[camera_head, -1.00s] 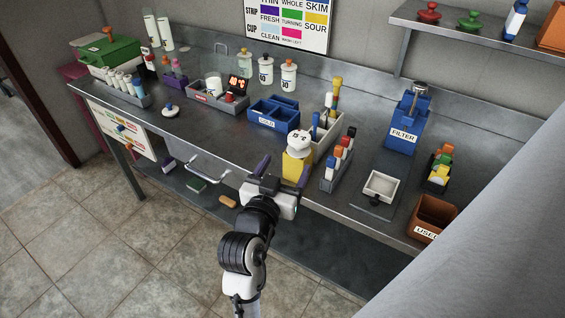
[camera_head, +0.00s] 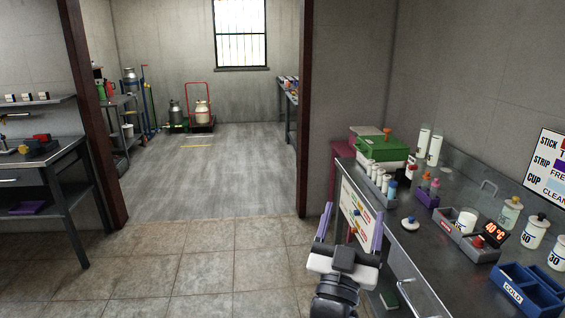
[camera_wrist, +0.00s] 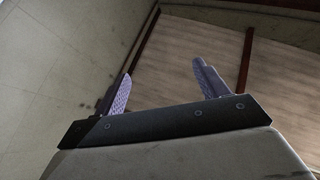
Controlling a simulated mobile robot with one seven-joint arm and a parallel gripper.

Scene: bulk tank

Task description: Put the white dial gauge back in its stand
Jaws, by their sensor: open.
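My gripper (camera_head: 353,212) is open, its two purple fingers spread with nothing between them. It is in front of the steel bench's left end, in the head view. The wrist view also shows the gripper (camera_wrist: 162,72) empty, with floor and a dark red door frame beyond. The white dial gauge with a temperature face and the yellow block under it are outside both current views. A small white disc with a dark knob (camera_head: 410,223) lies on the bench; I cannot tell what it is.
The steel bench (camera_head: 430,250) runs along the right, holding a green box (camera_head: 383,152), a blue COLD caddy (camera_head: 530,290) and bottles. A doorway opens ahead to a room with milk cans (camera_head: 202,110). A dark table (camera_head: 40,165) stands at left. The tiled floor between is clear.

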